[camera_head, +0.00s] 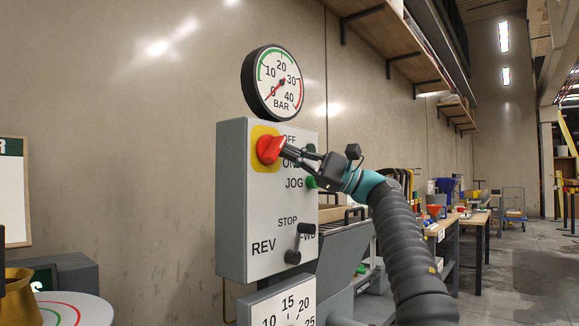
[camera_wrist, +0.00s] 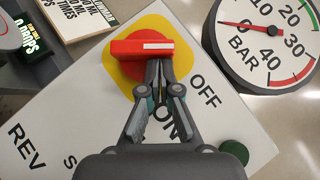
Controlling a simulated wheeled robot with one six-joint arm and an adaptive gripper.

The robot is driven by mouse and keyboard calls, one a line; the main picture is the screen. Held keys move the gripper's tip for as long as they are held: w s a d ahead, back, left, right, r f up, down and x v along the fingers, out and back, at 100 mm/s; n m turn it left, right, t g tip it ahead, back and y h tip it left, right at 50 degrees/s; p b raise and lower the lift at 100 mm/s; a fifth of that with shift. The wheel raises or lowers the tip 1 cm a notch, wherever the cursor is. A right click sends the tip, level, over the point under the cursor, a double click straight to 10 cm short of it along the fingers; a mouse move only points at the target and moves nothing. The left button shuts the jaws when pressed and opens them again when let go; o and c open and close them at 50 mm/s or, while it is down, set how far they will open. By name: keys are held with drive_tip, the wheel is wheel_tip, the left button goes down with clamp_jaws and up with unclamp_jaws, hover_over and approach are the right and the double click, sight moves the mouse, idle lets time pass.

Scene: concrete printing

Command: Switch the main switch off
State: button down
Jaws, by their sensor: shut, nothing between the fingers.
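The main switch is a red handle (camera_wrist: 145,47) with a white stripe, on a yellow plate (camera_wrist: 152,22). In the wrist view the handle lies level, its striped end to the right. The word OFF (camera_wrist: 203,90) and the partly covered ON are printed beside it. The switch's red handle also shows in the head view (camera_head: 268,149), on the upper left of the grey control box (camera_head: 234,205). My gripper (camera_wrist: 158,68) is shut and empty, its fingertips right at the handle's lower edge. I cannot tell whether they touch it.
A pressure gauge (camera_head: 273,83) stands above the box. A green button (camera_wrist: 234,152) sits by JOG. A black lever (camera_head: 298,243) with REV and STOP labels is lower on the box. A dial (camera_head: 284,308) is below. Workbenches stand to the right; the far floor is open.

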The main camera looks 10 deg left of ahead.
drive_tip(key=shift+r+p, duration=0.5)
drive_tip(key=shift+p, duration=0.1)
idle(0.5)
drive_tip(key=shift+r, duration=0.1)
drive_tip(key=shift+s+r+p, duration=0.15)
drive_tip(key=shift+r+p, duration=0.35)
drive_tip(key=shift+r, duration=0.15)
drive_tip(key=shift+s+a+r, duration=0.1)
drive_tip(key=shift+r, duration=0.05)
idle(0.5)
drive_tip(key=v, duration=1.2)
idle(0.4)
